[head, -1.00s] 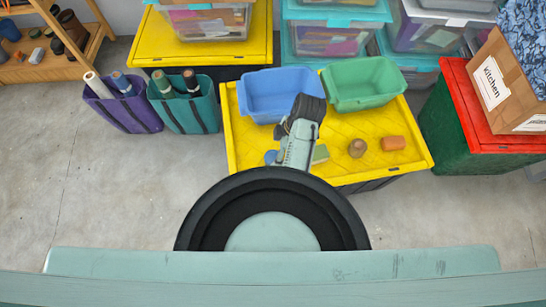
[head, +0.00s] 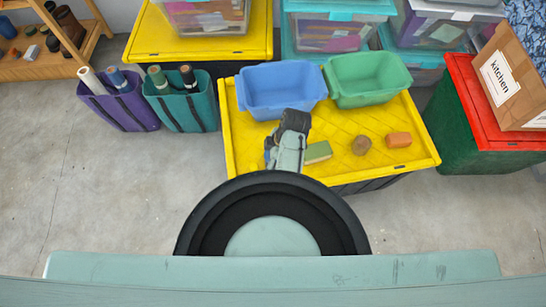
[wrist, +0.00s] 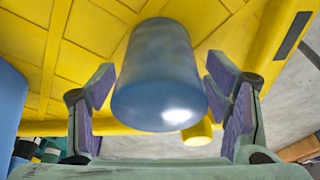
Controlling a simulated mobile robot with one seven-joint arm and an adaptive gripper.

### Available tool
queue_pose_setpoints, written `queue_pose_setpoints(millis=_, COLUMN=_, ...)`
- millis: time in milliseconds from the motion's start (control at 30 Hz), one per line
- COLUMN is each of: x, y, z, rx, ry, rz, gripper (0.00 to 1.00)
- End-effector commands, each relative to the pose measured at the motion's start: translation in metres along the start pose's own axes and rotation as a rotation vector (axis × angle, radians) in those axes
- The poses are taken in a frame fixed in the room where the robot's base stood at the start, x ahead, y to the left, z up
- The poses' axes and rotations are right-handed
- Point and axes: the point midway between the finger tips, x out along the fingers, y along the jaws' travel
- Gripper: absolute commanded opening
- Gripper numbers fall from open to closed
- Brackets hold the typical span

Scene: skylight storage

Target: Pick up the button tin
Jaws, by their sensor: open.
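A blue-grey cylinder, which looks like the button tin (wrist: 156,75), fills the middle of the wrist view. It stands between the two fingers of my gripper (wrist: 160,98), with a gap showing on each side. My gripper is open and not closed on it. In the head view my gripper (head: 294,122) is over the yellow lid (head: 335,130), just in front of the blue bin. My arm and gripper largely hide the tin there.
On the lid to the right are a green block (head: 318,152), a brown rounded thing (head: 361,145) and an orange piece (head: 398,139). A blue bin (head: 282,92) and a green bin (head: 367,82) stand at the lid's back. Bare floor lies left.

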Motion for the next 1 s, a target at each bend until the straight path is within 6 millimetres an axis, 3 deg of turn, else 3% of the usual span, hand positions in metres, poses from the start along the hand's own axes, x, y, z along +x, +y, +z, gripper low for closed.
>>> queue_pose_setpoints(millis=200, x=0.0004, y=0.0002, z=0.0001, rx=0.000, ry=0.000, rz=0.001, gripper=0.69)
queue_pose_setpoints(millis=1000, x=0.0000, y=0.0001, z=0.0003, rx=0.000, ry=0.000, rz=0.000, gripper=0.16)
